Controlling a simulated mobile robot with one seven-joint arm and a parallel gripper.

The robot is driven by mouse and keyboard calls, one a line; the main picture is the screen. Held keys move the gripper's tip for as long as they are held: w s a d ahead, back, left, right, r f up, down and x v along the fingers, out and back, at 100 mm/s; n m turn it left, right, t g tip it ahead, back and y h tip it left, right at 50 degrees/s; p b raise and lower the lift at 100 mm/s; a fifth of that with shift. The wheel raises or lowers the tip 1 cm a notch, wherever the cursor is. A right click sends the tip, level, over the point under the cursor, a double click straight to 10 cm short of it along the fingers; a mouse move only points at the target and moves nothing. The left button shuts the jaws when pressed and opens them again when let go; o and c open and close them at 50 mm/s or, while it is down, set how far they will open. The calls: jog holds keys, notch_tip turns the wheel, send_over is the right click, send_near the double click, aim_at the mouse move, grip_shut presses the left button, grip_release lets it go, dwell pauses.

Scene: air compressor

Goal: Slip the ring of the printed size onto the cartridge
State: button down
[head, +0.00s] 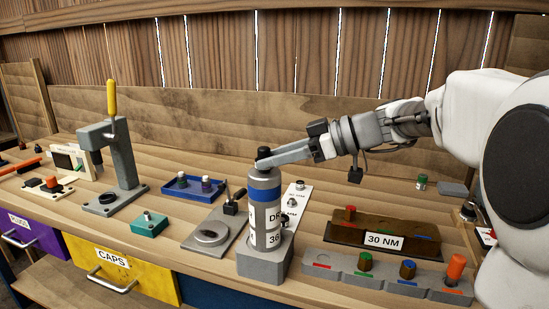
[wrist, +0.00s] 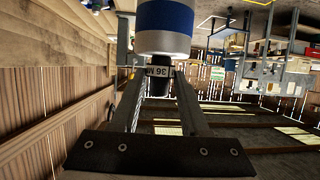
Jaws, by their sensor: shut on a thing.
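The cartridge (head: 266,205) is a grey cylinder with a blue band and a label reading "36" in part. It stands upright in a grey block (head: 264,262); its blue band (wrist: 165,17) shows in the wrist view. My gripper (head: 266,161) comes in from the right at its top. It is shut on a small black piece (head: 263,152), printed "36 M…" in the wrist view (wrist: 162,72), likely the ring. I cannot tell whether this piece is around the cartridge's neck or just above it. A white strip (head: 300,191) with small dark pieces lies behind the cartridge.
A grey plate with a round disc (head: 209,236) lies left of the block. A lever press (head: 121,160), a blue tray (head: 184,191) and a teal block (head: 149,223) stand further left. At right are a "30 NM" rack (head: 383,240) and a row of coloured pieces (head: 365,263).

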jog(key=shift+f+b, duration=0.3)
jog(key=shift+b, duration=0.05)
jog(key=shift+c, duration=1.6)
grip_release()
jog(key=shift+d, duration=0.1)
jog(key=p+v, duration=0.2)
jog(key=v, duration=1.5)
jog(key=shift+r, duration=0.15)
jog(key=shift+d, duration=0.1)
